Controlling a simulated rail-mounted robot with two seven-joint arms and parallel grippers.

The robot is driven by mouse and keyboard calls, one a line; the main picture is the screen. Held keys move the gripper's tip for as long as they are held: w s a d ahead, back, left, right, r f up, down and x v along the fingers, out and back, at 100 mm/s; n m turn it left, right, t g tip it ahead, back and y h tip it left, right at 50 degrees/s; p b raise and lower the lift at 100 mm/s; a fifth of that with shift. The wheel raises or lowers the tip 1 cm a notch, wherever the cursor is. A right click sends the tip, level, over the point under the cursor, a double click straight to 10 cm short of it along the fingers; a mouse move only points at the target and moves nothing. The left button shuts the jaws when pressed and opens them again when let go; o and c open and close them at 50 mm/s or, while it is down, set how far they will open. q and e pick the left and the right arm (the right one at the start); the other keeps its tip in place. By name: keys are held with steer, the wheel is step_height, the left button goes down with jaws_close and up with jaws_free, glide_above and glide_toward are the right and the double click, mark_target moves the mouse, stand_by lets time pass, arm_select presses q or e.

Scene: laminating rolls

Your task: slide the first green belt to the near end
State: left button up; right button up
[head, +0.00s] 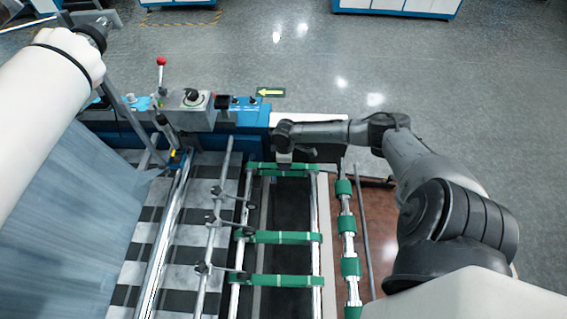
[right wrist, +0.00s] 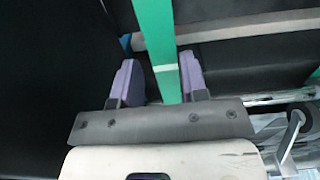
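Three green belts span two long silver rollers in the head view: the far belt (head: 300,167), the middle belt (head: 283,237) and the near belt (head: 283,281). My right gripper (head: 284,160) is over the far belt at the far end of the rollers, partly hidden under my wrist. In the right wrist view, a green belt (right wrist: 160,35) passes between the two purple fingers of my right gripper (right wrist: 158,80). The fingers stand open, with a gap at the left finger; the belt lies close to the right finger. My left arm is at the upper left; its fingers do not show.
A roller with green sleeves (head: 350,266) runs along the right of the belts. A rail with black clamps (head: 213,218) runs along the left. A blue control panel (head: 236,112) with a red-knobbed lever (head: 160,62) stands beyond the far end.

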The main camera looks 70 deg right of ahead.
steer(key=shift+o, duration=1)
steer(key=shift+r, duration=0.25)
step_height(320, 180, up, 13)
steer(key=p, duration=0.1)
steer(key=shift+r, duration=0.2)
